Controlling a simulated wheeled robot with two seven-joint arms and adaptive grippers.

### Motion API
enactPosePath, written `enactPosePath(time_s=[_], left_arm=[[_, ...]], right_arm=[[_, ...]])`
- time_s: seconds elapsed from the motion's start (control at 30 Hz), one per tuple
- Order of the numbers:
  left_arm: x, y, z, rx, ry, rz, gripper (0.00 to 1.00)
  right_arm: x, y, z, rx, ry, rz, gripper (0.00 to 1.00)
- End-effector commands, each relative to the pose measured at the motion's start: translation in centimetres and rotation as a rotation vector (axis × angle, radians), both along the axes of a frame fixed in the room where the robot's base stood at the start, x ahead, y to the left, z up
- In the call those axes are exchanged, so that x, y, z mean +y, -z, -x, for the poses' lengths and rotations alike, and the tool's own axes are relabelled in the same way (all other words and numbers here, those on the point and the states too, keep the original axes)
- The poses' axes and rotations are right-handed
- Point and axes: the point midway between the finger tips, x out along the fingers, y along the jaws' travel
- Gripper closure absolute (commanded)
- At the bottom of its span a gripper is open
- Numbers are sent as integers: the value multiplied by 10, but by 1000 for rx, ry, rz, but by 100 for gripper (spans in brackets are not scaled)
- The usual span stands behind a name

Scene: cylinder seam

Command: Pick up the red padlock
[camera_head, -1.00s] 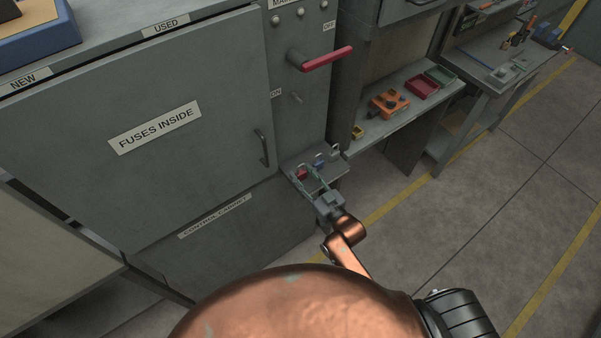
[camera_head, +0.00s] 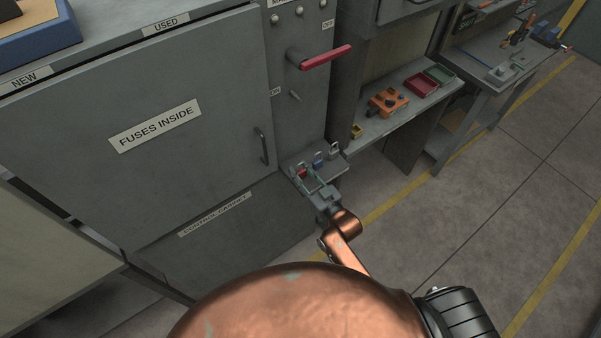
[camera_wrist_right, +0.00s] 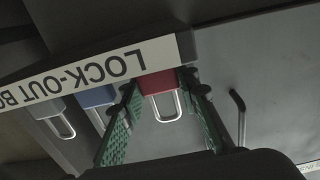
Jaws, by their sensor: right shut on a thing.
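The red padlock (camera_head: 302,173) is on the small grey lock-out shelf beside the control cabinet. In the right wrist view the red padlock (camera_wrist_right: 158,83) shows its red body and pale shackle between the green-padded fingers. My right gripper (camera_head: 311,178) is shut on it; in the wrist view the gripper (camera_wrist_right: 160,112) has one finger on each side. The padlock is still close to the lettered front edge of the shelf. My left gripper is not in view.
A blue padlock (camera_wrist_right: 97,96) and a grey padlock (camera_wrist_right: 45,108) sit beside the red one. The cabinet door handle (camera_head: 263,147) and a red switch lever (camera_head: 325,58) stick out nearby. The floor in front is clear.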

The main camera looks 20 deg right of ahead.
Motion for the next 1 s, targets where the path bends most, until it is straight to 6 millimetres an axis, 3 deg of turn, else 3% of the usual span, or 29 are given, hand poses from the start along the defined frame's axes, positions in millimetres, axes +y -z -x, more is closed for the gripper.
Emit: enactPosePath(time_s=[0.27, 0.47, 0.77, 1.0], left_arm=[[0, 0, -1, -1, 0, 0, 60], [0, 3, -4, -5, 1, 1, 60], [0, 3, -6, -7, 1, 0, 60], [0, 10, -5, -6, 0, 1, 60]], right_arm=[[0, -5, 0, -2, 0, 0, 100], [0, -32, 0, -7, -1, 0, 100], [-36, -94, 39, -4, 0, 4, 100], [-74, -114, 79, 0, 0, 4, 100]])
